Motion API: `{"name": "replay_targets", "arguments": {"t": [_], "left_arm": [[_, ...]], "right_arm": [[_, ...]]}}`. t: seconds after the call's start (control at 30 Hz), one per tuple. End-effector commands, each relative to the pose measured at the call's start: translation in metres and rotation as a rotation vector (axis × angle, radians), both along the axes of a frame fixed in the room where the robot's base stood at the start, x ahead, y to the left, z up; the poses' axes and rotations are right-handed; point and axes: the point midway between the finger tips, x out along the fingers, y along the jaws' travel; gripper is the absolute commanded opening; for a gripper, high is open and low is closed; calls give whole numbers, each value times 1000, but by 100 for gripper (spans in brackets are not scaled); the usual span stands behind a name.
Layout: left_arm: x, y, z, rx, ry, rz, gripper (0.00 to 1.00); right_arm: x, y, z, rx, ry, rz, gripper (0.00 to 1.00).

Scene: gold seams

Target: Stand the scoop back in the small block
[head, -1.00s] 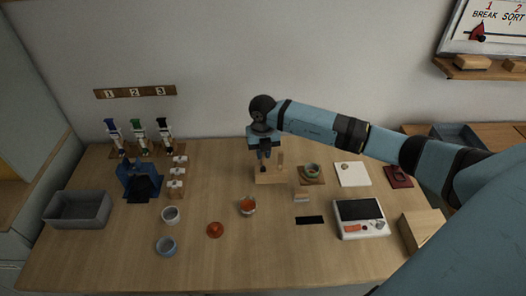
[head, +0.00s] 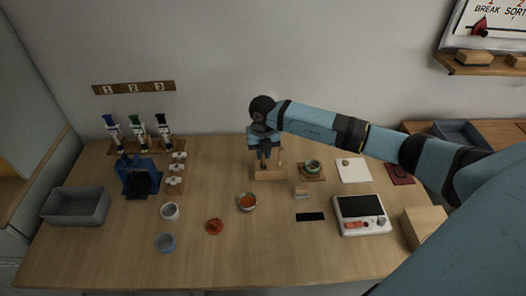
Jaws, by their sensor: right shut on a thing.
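My right gripper (head: 265,156) points down over the small wooden block (head: 268,173), which stands near the back middle of the table. The gripper is shut on the scoop, which is mostly hidden by the fingers. A light wooden piece (head: 280,158) rises just right of the fingers; I cannot tell whether it belongs to the block or the scoop. I cannot tell whether the scoop's lower end is in the block or just above it. My left gripper is not in view.
A scale (head: 361,212) is at right, a grey bin (head: 76,206) at left. A blue stand (head: 139,176) is back left. The front middle of the table is clear.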

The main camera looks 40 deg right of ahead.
Motion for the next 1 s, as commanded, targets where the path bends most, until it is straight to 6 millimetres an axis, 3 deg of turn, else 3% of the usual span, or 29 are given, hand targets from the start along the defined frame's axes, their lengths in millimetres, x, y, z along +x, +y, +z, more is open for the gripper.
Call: {"name": "replay_targets", "arguments": {"t": [1.0], "left_arm": [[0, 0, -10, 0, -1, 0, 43]], "right_arm": [[0, 0, -17, 0, 0, 0, 0]]}}
